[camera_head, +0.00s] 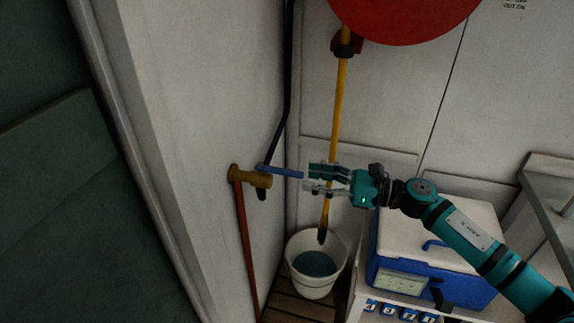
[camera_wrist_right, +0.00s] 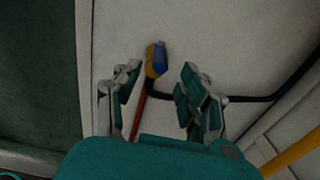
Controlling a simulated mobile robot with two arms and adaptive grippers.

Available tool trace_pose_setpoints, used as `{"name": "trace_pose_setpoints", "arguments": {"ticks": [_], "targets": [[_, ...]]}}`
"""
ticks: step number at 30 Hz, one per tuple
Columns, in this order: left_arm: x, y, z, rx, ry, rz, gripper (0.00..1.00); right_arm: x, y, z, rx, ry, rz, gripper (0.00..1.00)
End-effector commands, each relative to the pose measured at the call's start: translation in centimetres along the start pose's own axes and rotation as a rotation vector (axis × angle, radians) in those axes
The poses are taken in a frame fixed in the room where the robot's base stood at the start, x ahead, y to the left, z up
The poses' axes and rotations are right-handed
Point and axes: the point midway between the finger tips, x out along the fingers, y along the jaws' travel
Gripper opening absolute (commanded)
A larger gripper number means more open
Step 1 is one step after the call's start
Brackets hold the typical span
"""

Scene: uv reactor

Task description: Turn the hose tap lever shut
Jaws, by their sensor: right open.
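The hose tap is a brass body (camera_head: 252,178) on the pale wall left of centre, with a blue lever (camera_head: 281,171) sticking out to the right, roughly level. In the right wrist view the blue lever (camera_wrist_right: 160,58) appears end-on, in front of the brass tap (camera_wrist_right: 151,84), in the gap between my fingers. My right gripper (camera_head: 308,178) is open, its fingertips close to the lever's free end. It also shows in the right wrist view (camera_wrist_right: 155,85) with a finger on each side and nothing held. I cannot tell whether it touches the lever. My left gripper is not in view.
A white bucket (camera_head: 317,273) with bluish contents stands below on slats. A yellow hose (camera_head: 337,125) hangs from a red reel (camera_head: 405,12) down to the bucket. A blue and white cooler box (camera_head: 440,255) sits at right. A black hose (camera_head: 284,100) runs up the corner.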

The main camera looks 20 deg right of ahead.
Motion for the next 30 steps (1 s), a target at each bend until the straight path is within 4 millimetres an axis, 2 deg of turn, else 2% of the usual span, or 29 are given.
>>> {"name": "trace_pose_setpoints", "arguments": {"ticks": [1, 3, 10, 15, 23, 30], "targets": [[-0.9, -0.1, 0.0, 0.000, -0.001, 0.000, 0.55, 1.2, 0.1, 0.7, -0.001, -0.004, 0.003, 0.42], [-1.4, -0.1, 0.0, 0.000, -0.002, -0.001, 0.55, 2.7, 0.0, 0.6, 0.002, -0.004, 0.002, 0.42], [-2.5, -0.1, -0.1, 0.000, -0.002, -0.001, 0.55, 5.9, 0.0, 0.3, 0.000, -0.002, 0.000, 0.42], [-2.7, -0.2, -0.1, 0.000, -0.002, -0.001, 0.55, 6.8, 0.0, 0.1, 0.000, 0.000, 0.001, 0.42], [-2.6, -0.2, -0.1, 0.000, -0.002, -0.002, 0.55, 6.9, 0.0, 0.0, 0.000, 0.000, 0.001, 0.42], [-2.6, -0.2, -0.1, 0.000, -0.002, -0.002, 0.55, 6.8, 0.0, 0.0, 0.001, 0.000, 0.001, 0.11]]}}
